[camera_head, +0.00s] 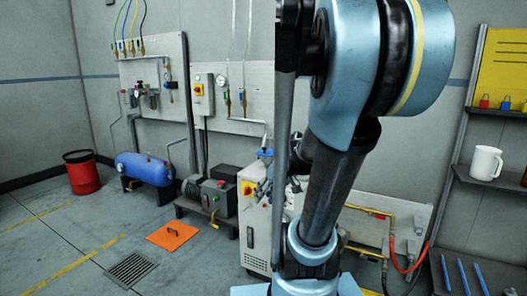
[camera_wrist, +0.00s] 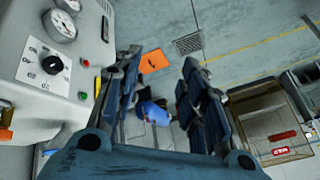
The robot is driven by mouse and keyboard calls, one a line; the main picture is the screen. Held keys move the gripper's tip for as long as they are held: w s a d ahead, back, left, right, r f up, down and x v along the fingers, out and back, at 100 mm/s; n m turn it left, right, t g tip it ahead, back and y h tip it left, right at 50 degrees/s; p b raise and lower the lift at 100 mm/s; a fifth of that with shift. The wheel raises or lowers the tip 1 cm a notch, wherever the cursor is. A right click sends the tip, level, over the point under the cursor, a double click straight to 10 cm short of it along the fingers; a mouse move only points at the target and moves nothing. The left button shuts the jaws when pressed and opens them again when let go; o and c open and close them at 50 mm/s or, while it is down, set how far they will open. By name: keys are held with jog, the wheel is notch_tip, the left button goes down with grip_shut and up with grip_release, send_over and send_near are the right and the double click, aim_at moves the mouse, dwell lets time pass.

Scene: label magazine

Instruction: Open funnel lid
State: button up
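I cannot make out a funnel or its lid clearly in either view. In the wrist view my gripper (camera_wrist: 160,75) is open, its two dark blue fingers apart with floor visible between them. I see nothing held. In the head view my arm covers the middle, and the gripper cannot be made out clearly.
A pale machine panel (camera_wrist: 45,65) with gauges, a dial and buttons is close on the left in the wrist view. A brown framed box (camera_wrist: 265,115) is at right. An orange plate (camera_head: 172,235) and drain grate (camera_head: 130,268) lie on open floor. A shelf holds a white mug (camera_head: 485,163).

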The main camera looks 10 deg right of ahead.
jog(key=w+r+n+t+y, duration=0.1)
jog(key=w+r+t+y, duration=0.1)
jog(key=w, duration=0.8)
jog(key=n+t+y, duration=0.2)
jog(key=t+y, duration=0.1)
jog(key=t, duration=0.6)
send_near(264, 148)
jog(key=shift+h, duration=0.3)
jog(key=x, duration=1.1)
jog(key=shift+w+d, duration=0.15)
jog(key=shift+d, duration=0.2)
grip_shut()
jog(key=shift+a, duration=0.1)
